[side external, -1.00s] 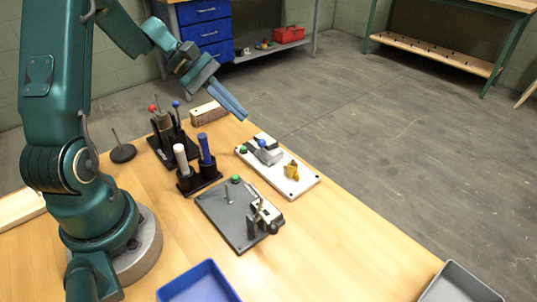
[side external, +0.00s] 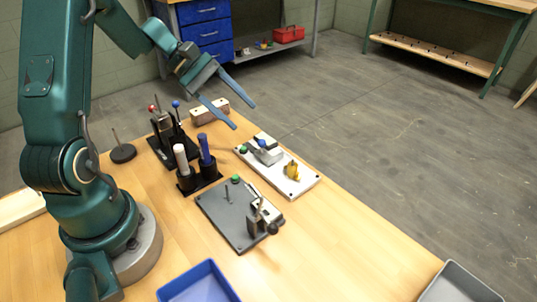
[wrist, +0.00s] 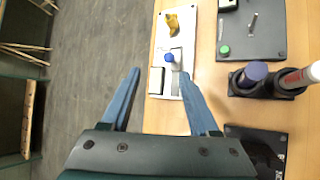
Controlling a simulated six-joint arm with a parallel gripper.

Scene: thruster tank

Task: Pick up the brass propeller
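The brass propeller (side external: 291,171) is a small golden piece on the near right part of a white plate (side external: 303,186). In the wrist view the propeller (wrist: 172,22) is near the top. My gripper (side external: 244,117) is in the air beyond the far end of the plate, away from the propeller. Its two blue fingers are spread with nothing between them. In the wrist view my gripper (wrist: 160,73) also shows both fingers apart. The white plate also carries a grey block with a blue knob (side external: 262,144) and a green button (side external: 243,149).
A dark grey plate (side external: 218,213) with a clamp (side external: 262,217) lies beside the white plate. A black holder (side external: 199,180) has a white and a blue handle. A blue tray (side external: 199,284) and a grey tray (side external: 460,284) sit near the front.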

